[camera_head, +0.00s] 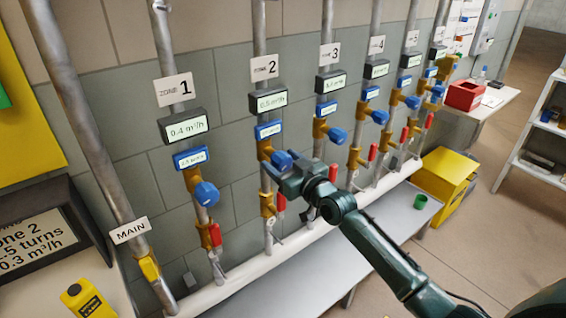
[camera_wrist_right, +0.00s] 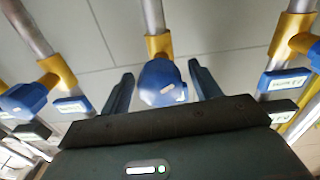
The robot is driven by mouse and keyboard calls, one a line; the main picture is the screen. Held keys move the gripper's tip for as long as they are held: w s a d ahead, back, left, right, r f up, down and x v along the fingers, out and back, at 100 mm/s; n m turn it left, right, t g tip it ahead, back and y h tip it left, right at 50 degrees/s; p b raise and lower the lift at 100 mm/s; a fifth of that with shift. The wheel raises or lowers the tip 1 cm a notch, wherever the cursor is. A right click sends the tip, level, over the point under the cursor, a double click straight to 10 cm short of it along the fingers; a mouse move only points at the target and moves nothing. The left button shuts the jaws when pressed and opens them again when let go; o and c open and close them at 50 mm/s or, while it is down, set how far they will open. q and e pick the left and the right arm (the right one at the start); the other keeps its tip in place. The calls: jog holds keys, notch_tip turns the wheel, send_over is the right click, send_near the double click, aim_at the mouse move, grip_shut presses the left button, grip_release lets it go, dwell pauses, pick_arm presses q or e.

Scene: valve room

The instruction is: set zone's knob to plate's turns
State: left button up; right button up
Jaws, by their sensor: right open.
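The plate (camera_head: 42,241) at the left reads "…one 2", "…5 turns", "0.3 m³/h"; its left edge is cut off. The Zone 2 sign (camera_head: 264,67) hangs on the second zone pipe, above a flow display (camera_head: 268,100) that seems to read 0.5 m³/h and a small blue turns display (camera_head: 269,131), too small to read. Zone 2's blue knob (camera_head: 281,160) is partly hidden by my right gripper (camera_head: 287,172). In the right wrist view the knob (camera_wrist_right: 163,84) lies between the two open fingers (camera_wrist_right: 162,85), with gaps on both sides. My left gripper is not seen.
Zone 1's blue knob (camera_head: 206,194) and Zone 3's blue knob (camera_head: 337,135) flank it. Red-handled levers (camera_head: 279,201) sit below.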

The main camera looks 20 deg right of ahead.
jog(key=shift+c, duration=0.2)
jog(key=c, duration=0.9)
jog(key=shift+c, duration=0.2)
jog(key=shift+r+m+p, duration=0.1)
jog(key=shift+m+p, duration=0.3)
jog(key=shift+m, duration=1.6)
jog(key=m+p, duration=0.1)
jog(key=m, duration=0.3)
jog(key=shift+m, duration=1.7)
